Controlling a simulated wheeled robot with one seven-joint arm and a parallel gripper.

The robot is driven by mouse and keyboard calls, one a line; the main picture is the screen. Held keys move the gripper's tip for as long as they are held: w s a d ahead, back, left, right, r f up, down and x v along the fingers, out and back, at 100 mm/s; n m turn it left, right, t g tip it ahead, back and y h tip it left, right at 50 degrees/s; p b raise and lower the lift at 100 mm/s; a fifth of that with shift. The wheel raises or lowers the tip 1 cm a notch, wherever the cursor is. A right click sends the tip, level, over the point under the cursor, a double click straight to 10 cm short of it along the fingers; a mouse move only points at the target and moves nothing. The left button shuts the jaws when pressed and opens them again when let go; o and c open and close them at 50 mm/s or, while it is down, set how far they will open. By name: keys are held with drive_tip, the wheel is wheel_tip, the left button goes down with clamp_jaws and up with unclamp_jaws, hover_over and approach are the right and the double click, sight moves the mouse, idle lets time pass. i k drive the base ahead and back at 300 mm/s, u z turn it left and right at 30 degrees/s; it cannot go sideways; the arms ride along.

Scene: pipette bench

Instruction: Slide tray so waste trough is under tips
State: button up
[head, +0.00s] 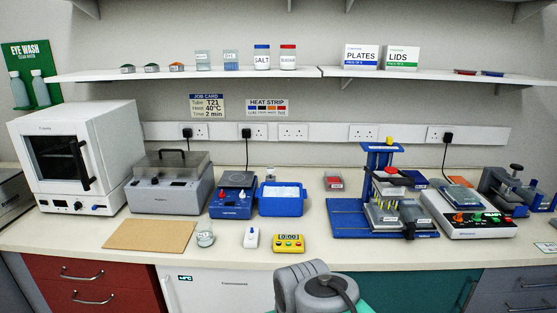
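A blue pipetting stand (381,148) stands on the bench right of centre. Its head has a red part and a blue part, with a yellow knob on top. The left container is nearer below the tips; the right one sits off to the right. Their labels are too small to read, so I cannot tell which is the waste trough. My gripper is not in view.
A white balance-like device (466,214) stands close to the right of the stand. A small red box (334,182), a yellow timer (289,243) and a blue tray (282,208) are to its left. The bench front (340,255) before the stand is clear.

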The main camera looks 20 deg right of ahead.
sight(408, 231)
drive_tip(key=z, duration=0.75)
drive_tip(key=k, duration=1.25)
drive_tip(key=z, duration=0.5)
drive_tip(key=i, duration=1.35)
drive_tip(key=u, duration=0.75)
drive_tip(key=i, duration=0.3)
drive_tip(key=u, duration=0.35)
